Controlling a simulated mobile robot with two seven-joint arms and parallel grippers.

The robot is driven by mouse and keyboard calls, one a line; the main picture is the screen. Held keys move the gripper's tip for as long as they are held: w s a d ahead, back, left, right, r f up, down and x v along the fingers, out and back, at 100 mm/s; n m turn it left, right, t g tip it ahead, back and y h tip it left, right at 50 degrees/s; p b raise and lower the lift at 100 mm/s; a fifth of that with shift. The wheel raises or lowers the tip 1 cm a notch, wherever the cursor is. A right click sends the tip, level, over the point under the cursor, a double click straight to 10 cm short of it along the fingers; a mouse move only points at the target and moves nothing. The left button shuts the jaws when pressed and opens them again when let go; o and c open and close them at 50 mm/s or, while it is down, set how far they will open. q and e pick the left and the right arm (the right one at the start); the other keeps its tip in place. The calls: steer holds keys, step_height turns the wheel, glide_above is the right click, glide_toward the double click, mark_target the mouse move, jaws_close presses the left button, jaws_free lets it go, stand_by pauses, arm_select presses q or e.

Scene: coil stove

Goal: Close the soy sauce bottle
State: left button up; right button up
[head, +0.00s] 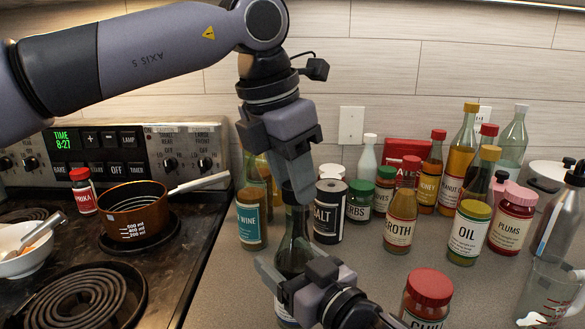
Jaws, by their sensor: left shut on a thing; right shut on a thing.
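The soy sauce bottle (294,244) is dark, slim and upright on the counter, left of the middle in the head view. Its label is mostly hidden by my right gripper. My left gripper (297,195) points down from above and is shut at the top of the bottle's neck. What it holds looks like the bottle's cap, almost wholly hidden by the fingers; I cannot tell whether it is seated on the neck. My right gripper (284,282) comes from the lower right and is shut around the bottle's body.
Broth (401,222), oil (468,235) and a red-lidded jar (427,296) stand to the right. The stove with a copper pot (134,211) is at left.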

arm_select(q)
steer(key=shift+f, duration=0.55)
stand_by(0.4)
arm_select(e)
jaws_close()
arm_select(q)
steer(key=m+g, duration=0.1)
steer(key=m, duration=0.4)
steer(key=shift+w+h, duration=0.15)
steer(key=shift+h, duration=0.15)
arm_select(e)
steer(key=shift+f, duration=0.1)
arm_select(q)
steer(key=m+g, duration=0.1)
steer(key=m, duration=0.3)
steer(key=shift+g, duration=0.3)
steer(key=m+g, duration=0.1)
steer(key=m, duration=0.4)
steer(key=shift+w, duration=0.15)
steer(key=m+y, duration=0.1)
steer(key=m, duration=0.2)
steer(key=m+g, duration=0.1)
steer(key=m, duration=0.2)
steer(key=shift+y, duration=0.4)
steer(key=o, duration=1)
